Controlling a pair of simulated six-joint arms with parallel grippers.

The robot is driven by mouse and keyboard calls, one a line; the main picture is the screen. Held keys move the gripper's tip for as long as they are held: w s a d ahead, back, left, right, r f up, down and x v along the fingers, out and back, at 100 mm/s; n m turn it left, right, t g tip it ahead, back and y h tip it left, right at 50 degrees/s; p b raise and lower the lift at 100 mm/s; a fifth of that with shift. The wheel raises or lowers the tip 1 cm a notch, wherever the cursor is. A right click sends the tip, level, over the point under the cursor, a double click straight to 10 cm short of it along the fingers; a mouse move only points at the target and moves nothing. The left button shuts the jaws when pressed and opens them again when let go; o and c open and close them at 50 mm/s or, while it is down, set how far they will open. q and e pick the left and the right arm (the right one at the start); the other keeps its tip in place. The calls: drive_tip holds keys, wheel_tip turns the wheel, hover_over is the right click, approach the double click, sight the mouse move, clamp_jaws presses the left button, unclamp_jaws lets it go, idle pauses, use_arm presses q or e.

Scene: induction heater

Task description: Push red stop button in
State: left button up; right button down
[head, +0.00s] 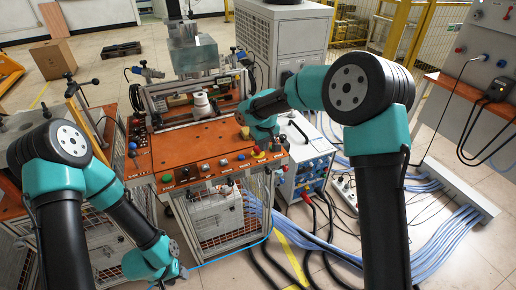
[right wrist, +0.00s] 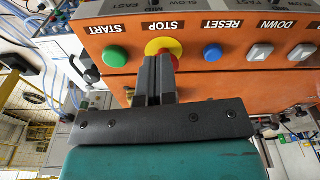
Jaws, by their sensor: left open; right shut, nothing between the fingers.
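The red stop button (right wrist: 174,61) sits in a yellow ring (right wrist: 153,47) on the orange panel, under the STOP label. In the head view the stop button (head: 258,153) is at the panel's front right. My right gripper (right wrist: 158,58) is shut and empty. Its fingertips are in front of the stop button and cover much of it in the right wrist view. I cannot tell whether they touch it. My left gripper (head: 181,272) is open and low at the front left, below panel height and away from the button.
A green START button (right wrist: 115,56) and a blue RESET button (right wrist: 212,52) flank the stop button, with white buttons (right wrist: 260,52) further along. A white and blue box (head: 308,160) stands right of the orange console (head: 185,150). Cables lie on the floor at right.

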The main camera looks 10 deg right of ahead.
wheel_tip(320, 180, up, 17)
drive_tip(key=s, duration=0.1)
drive_tip(key=shift+s+d, duration=0.25)
drive_tip(key=shift+d, duration=0.1)
drive_tip(key=shift+f, duration=0.15)
